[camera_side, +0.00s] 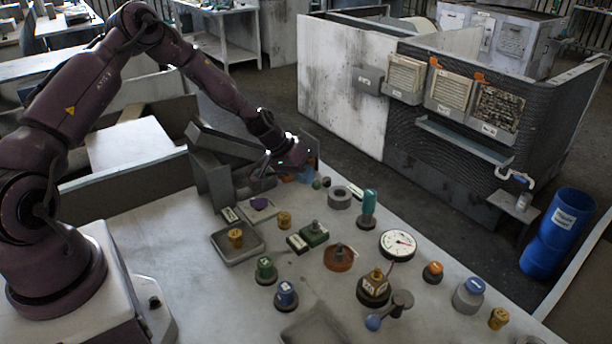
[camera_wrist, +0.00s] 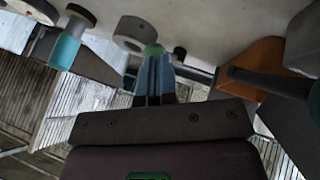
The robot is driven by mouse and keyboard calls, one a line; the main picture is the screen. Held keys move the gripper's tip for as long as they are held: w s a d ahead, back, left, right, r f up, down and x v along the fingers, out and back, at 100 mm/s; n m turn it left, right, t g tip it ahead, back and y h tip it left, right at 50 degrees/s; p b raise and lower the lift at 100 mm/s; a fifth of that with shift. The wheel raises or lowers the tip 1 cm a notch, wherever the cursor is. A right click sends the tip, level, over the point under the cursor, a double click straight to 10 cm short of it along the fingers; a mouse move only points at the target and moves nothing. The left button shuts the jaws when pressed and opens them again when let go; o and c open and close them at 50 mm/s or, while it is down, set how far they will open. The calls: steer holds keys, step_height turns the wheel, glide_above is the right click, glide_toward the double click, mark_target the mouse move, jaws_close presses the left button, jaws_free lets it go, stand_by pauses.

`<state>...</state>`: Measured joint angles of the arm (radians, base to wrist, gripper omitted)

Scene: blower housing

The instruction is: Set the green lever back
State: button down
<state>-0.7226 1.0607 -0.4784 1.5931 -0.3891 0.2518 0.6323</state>
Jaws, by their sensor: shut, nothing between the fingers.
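A small green ball-shaped knob (camera_side: 317,184) shows at the far end of the bench in the side view, just right of my gripper (camera_side: 303,176). In the wrist view the green knob (camera_wrist: 153,49) is directly beyond the tips of my gripper (camera_wrist: 154,62). The fingers are shut together with nothing between them. I cannot tell whether they touch the knob. The rest of the green lever is hidden by the fingers, so its angle cannot be told. A grey housing (camera_side: 212,178) stands left of my gripper in the side view.
A teal upright handle (camera_side: 369,202) and a grey ring (camera_side: 340,197) stand to the right. A dark knob (camera_side: 327,182) is close beside the green one. In the wrist view an orange-brown bracket (camera_wrist: 250,68) is right of the fingers. Several knobs and a gauge (camera_side: 397,244) crowd the bench.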

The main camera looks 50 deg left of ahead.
steer(key=a+v, duration=0.1)
steer(key=v, duration=0.9)
steer(key=shift+n, duration=0.4)
steer(key=x, duration=1)
steer(key=shift+f, duration=0.25)
steer(key=shift+w+d+f, duration=0.1)
steer(key=shift+w+d, duration=0.05)
steer(key=shift+d, duration=0.45)
steer(key=shift+w+d, duration=0.15)
steer(key=shift+d, duration=0.4)
